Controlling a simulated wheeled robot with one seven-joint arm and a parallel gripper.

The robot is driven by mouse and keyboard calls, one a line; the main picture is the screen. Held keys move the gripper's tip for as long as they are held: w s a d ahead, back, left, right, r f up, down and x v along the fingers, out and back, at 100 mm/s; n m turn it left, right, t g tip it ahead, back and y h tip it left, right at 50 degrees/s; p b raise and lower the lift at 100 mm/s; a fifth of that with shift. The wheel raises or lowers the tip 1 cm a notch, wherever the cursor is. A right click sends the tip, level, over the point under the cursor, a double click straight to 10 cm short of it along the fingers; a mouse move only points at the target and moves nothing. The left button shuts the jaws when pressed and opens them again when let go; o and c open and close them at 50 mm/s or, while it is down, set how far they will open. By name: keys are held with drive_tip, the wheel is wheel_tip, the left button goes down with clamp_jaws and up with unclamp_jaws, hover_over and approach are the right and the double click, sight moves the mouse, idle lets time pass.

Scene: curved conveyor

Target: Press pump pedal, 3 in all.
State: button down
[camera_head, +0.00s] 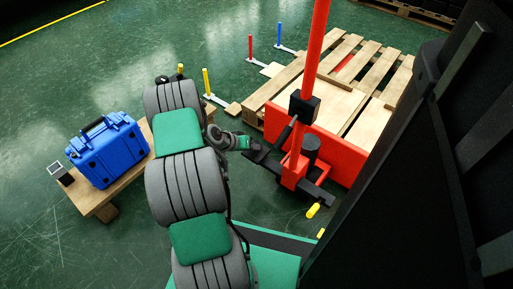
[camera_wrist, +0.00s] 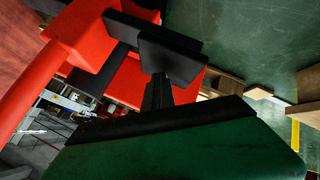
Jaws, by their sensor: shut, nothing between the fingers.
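A red pump jack with a tall red post (camera_head: 315,45) stands at the right of centre in the head view. A black bar crosses its red base (camera_head: 294,172), and its near end looks like the pump pedal (camera_head: 268,160). In the wrist view the black pedal plate (camera_wrist: 172,57) sits out from the red body. My gripper (camera_head: 252,147) is shut and empty, at the left end of the bar. In the wrist view its dark fingers (camera_wrist: 157,90) reach up to the plate's lower edge; I cannot tell if they touch. The fingertips are partly hidden.
A wooden pallet (camera_head: 366,57) lies behind the jack, with a red panel (camera_head: 318,140) at its near side. A blue case (camera_head: 108,149) rests on a wooden bench (camera_head: 88,196) at left. Coloured posts stand behind. Open green floor lies at upper left.

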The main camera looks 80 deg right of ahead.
sight(254, 152)
drive_tip(key=shift+r+p, duration=0.55)
drive_tip(key=shift+r, duration=0.45)
drive_tip(key=shift+r, duration=0.1)
drive_tip(key=shift+r+p, duration=1.85)
drive_tip(key=shift+r, duration=0.6)
